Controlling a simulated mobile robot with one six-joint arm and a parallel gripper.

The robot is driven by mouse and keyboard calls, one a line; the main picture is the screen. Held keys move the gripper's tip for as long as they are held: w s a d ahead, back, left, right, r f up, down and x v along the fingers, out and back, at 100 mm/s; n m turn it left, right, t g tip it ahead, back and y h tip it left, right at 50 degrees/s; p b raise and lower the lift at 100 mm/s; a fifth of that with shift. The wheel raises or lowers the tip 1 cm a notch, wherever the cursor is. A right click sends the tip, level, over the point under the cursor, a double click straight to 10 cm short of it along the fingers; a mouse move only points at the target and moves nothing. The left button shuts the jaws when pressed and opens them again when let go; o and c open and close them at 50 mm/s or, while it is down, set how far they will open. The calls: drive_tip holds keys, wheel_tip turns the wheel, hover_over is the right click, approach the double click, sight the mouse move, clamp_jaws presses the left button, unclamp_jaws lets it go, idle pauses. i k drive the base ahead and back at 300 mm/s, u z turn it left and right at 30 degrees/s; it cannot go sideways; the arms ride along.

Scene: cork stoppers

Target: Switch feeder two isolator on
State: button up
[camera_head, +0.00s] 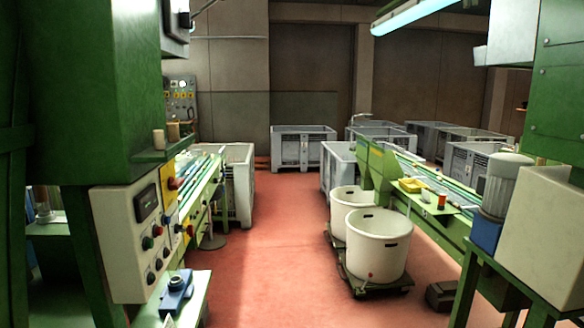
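On the left, a yellow plate (166,200) with a red knob (175,184) sits on the green machine, just behind a cream control box (118,252). The red knob looks like a rotary isolator, but I cannot read any label or tell its position. The cream box has a dark display (146,202) and several round buttons, among them a green one (148,243). A second panel with dials and lamps (181,98) stands farther back by the wall. I cannot tell which switch is feeder two's. My gripper is not in view.
A blue device (177,286) lies on a green ledge at the lower left. White tubs (376,246) stand on a low dolly at centre right. Grey crates (303,148) stand at the back. The red floor aisle (272,235) between the machines is clear.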

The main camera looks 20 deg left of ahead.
sight(173, 185)
drive_tip(key=u, duration=0.15)
drive_tip(key=i, duration=1.4)
drive_tip(key=u, duration=0.95)
drive_tip(key=i, duration=0.35)
drive_tip(key=u, duration=0.25)
drive_tip(key=k, duration=0.75)
drive_tip(key=u, duration=0.2)
drive_tip(key=i, duration=0.75)
drive_tip(key=z, duration=0.05)
